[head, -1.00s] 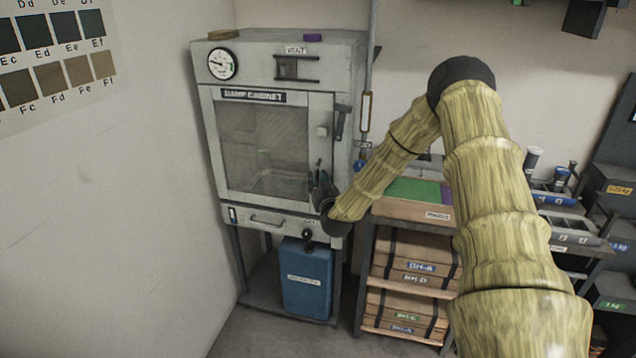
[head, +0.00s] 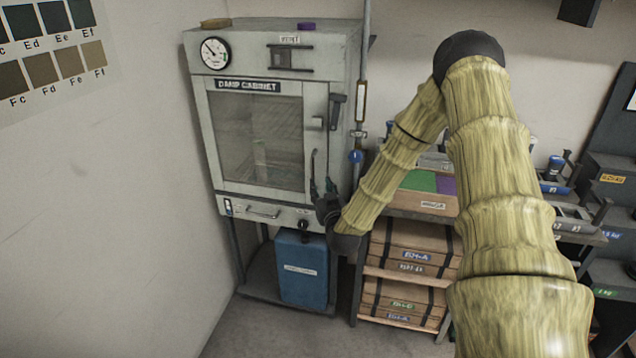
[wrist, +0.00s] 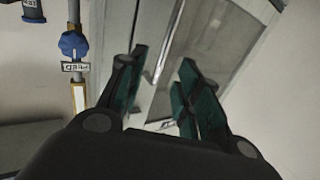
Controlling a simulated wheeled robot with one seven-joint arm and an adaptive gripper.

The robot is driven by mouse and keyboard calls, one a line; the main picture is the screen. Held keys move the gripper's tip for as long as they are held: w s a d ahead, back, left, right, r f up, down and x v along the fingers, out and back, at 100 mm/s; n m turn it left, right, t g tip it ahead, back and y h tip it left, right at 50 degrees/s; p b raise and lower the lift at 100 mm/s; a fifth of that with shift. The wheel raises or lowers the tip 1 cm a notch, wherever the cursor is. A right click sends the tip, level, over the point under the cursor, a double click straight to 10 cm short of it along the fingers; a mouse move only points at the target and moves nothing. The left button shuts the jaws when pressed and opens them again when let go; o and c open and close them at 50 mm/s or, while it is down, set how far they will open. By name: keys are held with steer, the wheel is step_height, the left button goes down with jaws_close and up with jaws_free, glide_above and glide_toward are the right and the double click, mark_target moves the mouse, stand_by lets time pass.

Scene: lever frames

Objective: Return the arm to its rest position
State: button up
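My gripper (head: 322,188) is at the end of my arm, in front of the lower right of the damp cabinet (head: 331,160). I cannot tell whether the fingertips touch the cabinet.
A pipe with a blue valve (head: 355,157) runs beside the cabinet; the valve (wrist: 73,45) also shows at left in the wrist view. A blue container (head: 302,272) sits below the cabinet. A shelf of boxes (head: 412,250) stands to the right. The wall is at left.

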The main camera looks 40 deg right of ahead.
steer(key=shift+s+a, duration=0.25)
steer(key=shift+s, duration=0.45)
steer(key=s+a+f+n+g+y, duration=0.1)
steer(key=s+a+f+g+y, duration=0.25)
steer(key=s+a+f, duration=0.6)
steer(key=s+a+f+n+g+y, duration=0.25)
steer(key=s+a+f+g, duration=0.3)
steer(key=a+f, duration=0.6)
steer(key=s+a+f+g, duration=0.2)
steer(key=s+f, duration=0.1)
steer(key=s, duration=0.6)
steer(key=s+a+f+g, duration=0.3)
steer(key=s+f, duration=0.1)
steer(key=s, duration=0.6)
steer(key=s+a+f+g, duration=0.2)
steer(key=s+f, duration=0.1)
steer(key=s, duration=0.7)
steer(key=shift+a+f+g, duration=0.2)
steer(key=shift+f+g, duration=0.1)
steer(key=shift+g, duration=0.1)
steer(key=shift+s+y, duration=0.1)
steer(key=shift+y, duration=0.2)
